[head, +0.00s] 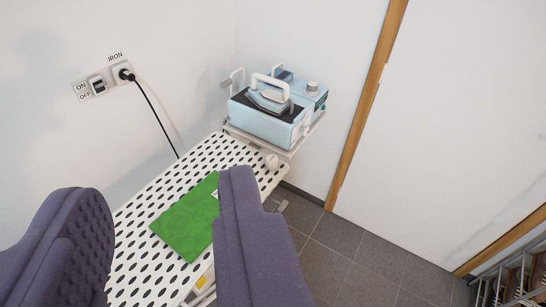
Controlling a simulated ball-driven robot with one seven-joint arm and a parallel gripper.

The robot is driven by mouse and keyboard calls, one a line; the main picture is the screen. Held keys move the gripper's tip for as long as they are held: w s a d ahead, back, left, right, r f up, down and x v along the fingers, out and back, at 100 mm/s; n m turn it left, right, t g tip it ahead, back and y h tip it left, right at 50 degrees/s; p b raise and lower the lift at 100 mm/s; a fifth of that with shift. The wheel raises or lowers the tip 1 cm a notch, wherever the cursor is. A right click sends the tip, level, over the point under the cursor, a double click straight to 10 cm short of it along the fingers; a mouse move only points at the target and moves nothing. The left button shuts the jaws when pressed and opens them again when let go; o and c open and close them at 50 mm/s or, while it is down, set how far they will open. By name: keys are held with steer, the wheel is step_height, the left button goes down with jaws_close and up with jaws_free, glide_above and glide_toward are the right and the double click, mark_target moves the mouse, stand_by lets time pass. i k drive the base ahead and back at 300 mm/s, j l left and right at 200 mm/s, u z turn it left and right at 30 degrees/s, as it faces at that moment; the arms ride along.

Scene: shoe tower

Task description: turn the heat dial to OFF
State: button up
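A light-blue steam-iron station (262,122) stands at the far end of the ironing board, with a white-handled iron (268,98) on its dark top. A pale round knob (313,87) on the station's right rear part looks like the heat dial; its markings and pointer are too small to read. My gripper (160,188) shows as two purple padded fingers, wide apart and empty. It is in the foreground, well short of the station and touching nothing that I can see. The right finger hides part of the board.
The white perforated ironing board (140,222) carries a folded green cloth (185,225). A wall switch marked ON/OFF (97,85) and a plugged-in black cord (150,105) are at the left. A wooden door frame (365,105) and a rack (505,285) stand right. Grey floor (350,250) is clear.

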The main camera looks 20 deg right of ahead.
mark_target(305, 131)
steer(key=i+l+u, duration=0.1)
steer(key=i+l, duration=0.75)
steer(key=i, duration=0.25)
steer(key=i+l+u, duration=0.15)
steer(key=i+l, duration=0.8)
steer(key=i, duration=0.15)
